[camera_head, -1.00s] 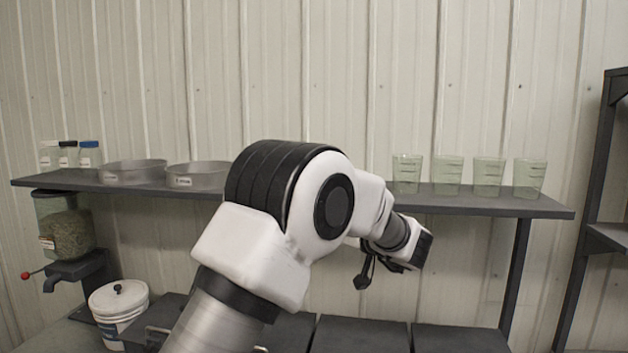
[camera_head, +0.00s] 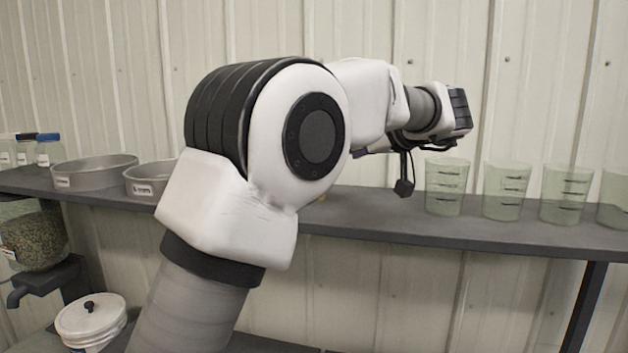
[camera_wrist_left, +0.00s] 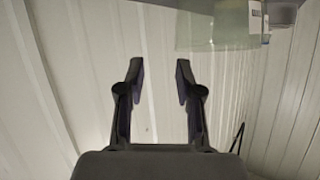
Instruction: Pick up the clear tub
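A greenish clear tub (camera_wrist_left: 205,32) shows at the top of the left wrist view, cut off by the frame edge. A white label (camera_wrist_left: 256,16) shows at its right side. In the head view my arm covers the middle of the shelf, and I cannot make out this tub there. My left gripper (camera_wrist_left: 158,66) is open and empty, with its fingers apart; the tub appears beyond the fingertips, not between them. In the head view the left gripper is mostly hidden behind my arm. My right gripper is not in view.
Several clear graduated cups (camera_head: 503,192) stand along the right of the grey shelf (camera_head: 400,224). Metal pans (camera_head: 94,172) and capped bottles (camera_head: 49,150) stand at the left. Below are a grain hopper (camera_head: 34,240) and a white bucket (camera_head: 91,322). The corrugated wall is close behind.

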